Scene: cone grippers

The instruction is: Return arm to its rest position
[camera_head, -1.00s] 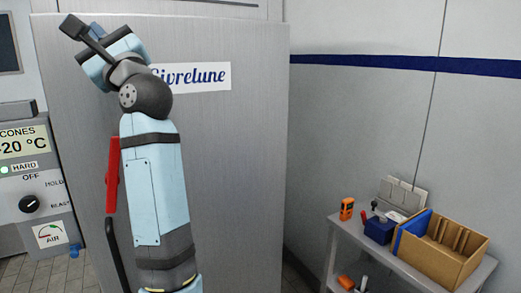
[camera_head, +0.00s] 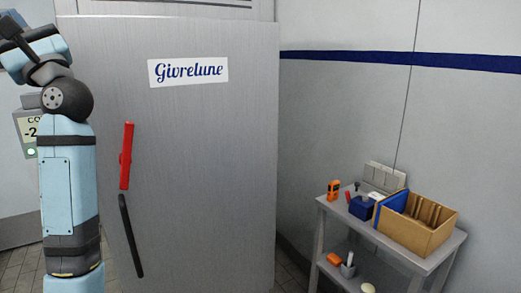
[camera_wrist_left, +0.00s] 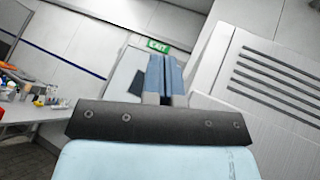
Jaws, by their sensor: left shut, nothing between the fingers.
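My left arm (camera_head: 68,190) stands upright along the left side of the head view, its elbow bent near the top. Its wrist end reaches the upper left corner, where the fingers cannot be made out. In the left wrist view the blue fingers of my left gripper (camera_wrist_left: 165,72) are together, with nothing held. They point toward a pale wall with a green exit sign (camera_wrist_left: 158,45). My right gripper is in neither view.
A closed-looking grey door (camera_head: 200,180) with a red handle (camera_head: 126,156) stands just right of the arm. A grey cart (camera_head: 400,255) with a cardboard bin (camera_head: 425,235) and tools stands at right. The wrist view shows a cluttered table (camera_wrist_left: 40,112) at left.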

